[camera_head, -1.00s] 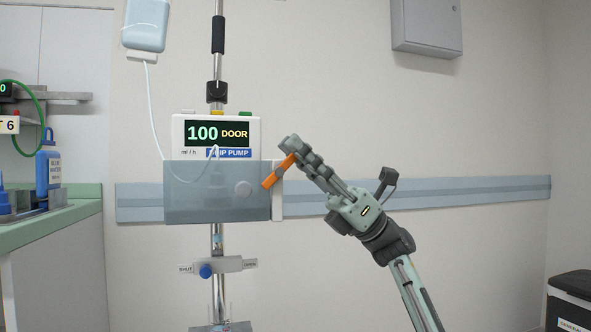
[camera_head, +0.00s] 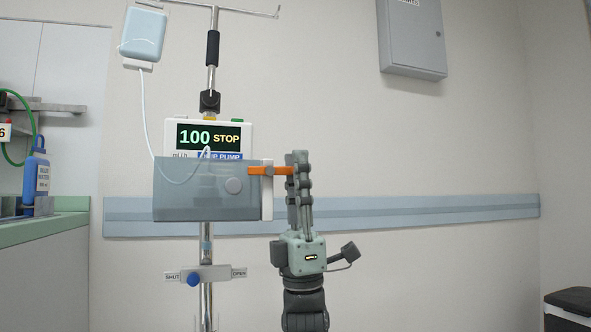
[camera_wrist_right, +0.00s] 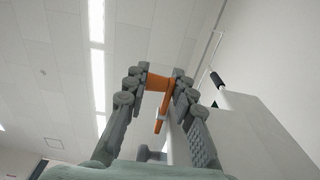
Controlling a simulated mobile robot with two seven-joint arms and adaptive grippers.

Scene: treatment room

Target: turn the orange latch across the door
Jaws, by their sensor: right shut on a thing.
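The drip pump (camera_head: 222,128) stands on a pole, and its screen reads 100 STOP. Its grey see-through door (camera_head: 207,205) is closed over the lower front. The orange latch (camera_head: 268,171) lies level, across the white strip at the door's right edge. My right gripper (camera_head: 298,160) points up at the latch's right end. In the right wrist view the latch (camera_wrist_right: 160,83) sits between the two fingers of my right gripper (camera_wrist_right: 158,80), which is shut on it. My left gripper is not in view.
A blue roller clamp (camera_head: 193,279) between SHUT and OPEN labels is on the pole below. A drip bag (camera_head: 143,36) with a tube hangs at upper left. A grey wall cabinet (camera_head: 411,38) is at upper right. A green-edged counter (camera_head: 45,228) stands at left.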

